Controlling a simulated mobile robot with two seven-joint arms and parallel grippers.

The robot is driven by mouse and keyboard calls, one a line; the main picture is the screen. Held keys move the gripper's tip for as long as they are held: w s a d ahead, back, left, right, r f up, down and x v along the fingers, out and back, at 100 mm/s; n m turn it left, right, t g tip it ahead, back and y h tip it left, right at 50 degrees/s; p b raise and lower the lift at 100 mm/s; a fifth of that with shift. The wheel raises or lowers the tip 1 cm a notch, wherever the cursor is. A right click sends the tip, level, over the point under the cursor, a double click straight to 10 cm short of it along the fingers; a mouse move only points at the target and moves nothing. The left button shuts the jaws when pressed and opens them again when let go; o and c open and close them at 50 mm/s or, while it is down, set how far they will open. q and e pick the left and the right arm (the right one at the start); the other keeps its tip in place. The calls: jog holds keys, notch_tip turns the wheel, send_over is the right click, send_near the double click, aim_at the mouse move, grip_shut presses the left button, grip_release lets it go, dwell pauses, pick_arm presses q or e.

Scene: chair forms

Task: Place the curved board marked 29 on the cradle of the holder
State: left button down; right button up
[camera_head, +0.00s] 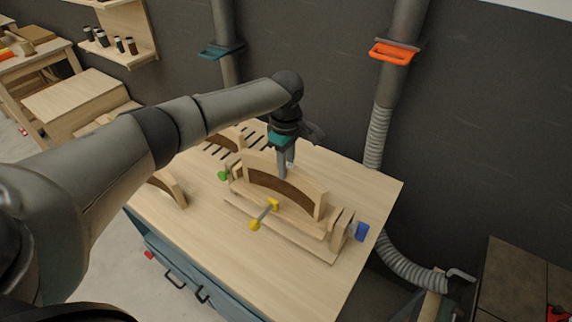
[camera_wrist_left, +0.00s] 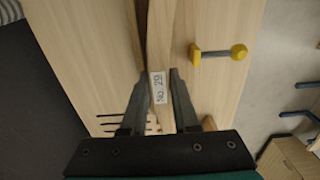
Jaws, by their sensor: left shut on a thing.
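The curved board marked 29 (camera_head: 305,189) is light wood with a dark brown curved face. Its white label "No. 29" shows on its edge in the left wrist view (camera_wrist_left: 158,88). My left gripper (camera_head: 286,172) is shut on the board's upper edge from above, with one finger on each side of it in the left wrist view (camera_wrist_left: 160,82). The board stands upright at the wooden holder (camera_head: 290,238), lined up along it. I cannot tell whether its lower edge touches the cradle, which is largely hidden. My right gripper is not in view.
The holder has a yellow-handled clamp (camera_head: 264,215) in front, a green knob (camera_head: 223,175) at left and a blue part (camera_head: 361,231) at right. Other curved pieces lie at the left (camera_head: 170,187) and behind (camera_head: 226,138). The table's front right is clear.

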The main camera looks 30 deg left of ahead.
pick_arm(q)
jog(key=c, duration=0.7)
grip_release()
notch_tip(320, 180, up, 12)
jog(key=shift+r, duration=0.1)
